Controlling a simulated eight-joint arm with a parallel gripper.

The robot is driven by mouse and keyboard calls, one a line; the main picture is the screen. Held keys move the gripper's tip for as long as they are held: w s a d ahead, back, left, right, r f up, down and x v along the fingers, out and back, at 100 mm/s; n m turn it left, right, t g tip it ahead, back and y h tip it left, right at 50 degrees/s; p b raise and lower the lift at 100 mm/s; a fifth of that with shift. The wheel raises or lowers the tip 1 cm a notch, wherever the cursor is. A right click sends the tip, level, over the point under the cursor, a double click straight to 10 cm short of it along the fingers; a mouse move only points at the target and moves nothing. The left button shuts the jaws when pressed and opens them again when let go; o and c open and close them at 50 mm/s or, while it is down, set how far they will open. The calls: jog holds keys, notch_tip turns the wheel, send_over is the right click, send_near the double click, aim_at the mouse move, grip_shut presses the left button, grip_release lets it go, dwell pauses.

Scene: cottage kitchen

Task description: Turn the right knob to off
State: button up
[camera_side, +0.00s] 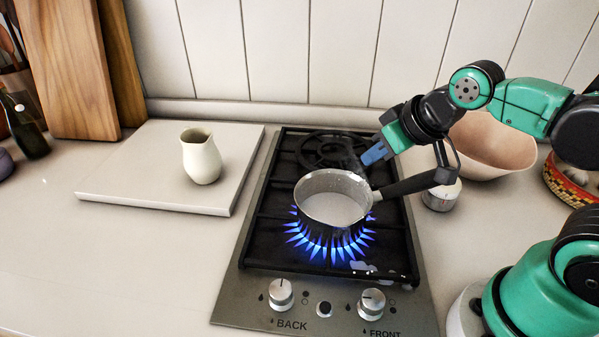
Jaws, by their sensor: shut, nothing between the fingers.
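The right knob (372,302) is a silver dial above the word FRONT on the steel front panel of the gas hob (228,290). A dark pointer line shows on its face, but its exact setting is hard to read. Blue flames (327,244) burn on the front burner under a steel saucepan (318,181) with a dark handle pointing right. My gripper (358,170) is shut and empty. It is over the back right of the hob, by the saucepan's far rim and well behind the knob. I cannot tell whether it touches the pan.
The left knob (281,294), marked BACK, and a small round button (324,309) share the panel. A white board (120,190) with a cream jug (201,157) lies left. A pinkish bowl (495,140) and a small metal canister (441,196) stand right. Space before the knobs looks clear.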

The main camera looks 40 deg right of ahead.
jog(key=o, duration=0.4)
jog(key=shift+c, duration=0.2)
jog(key=o, duration=0.3)
jog(key=shift+r, duration=0.4)
jog(key=o, duration=0.4)
notch_tip(320, 180, up, 4)
jog(key=shift+f, duration=0.2)
jog(key=n+g, duration=0.7)
jog(key=n, duration=2)
send_over(374, 299)
notch_tip(374, 299, down, 9)
jog(key=shift+f, duration=3.5)
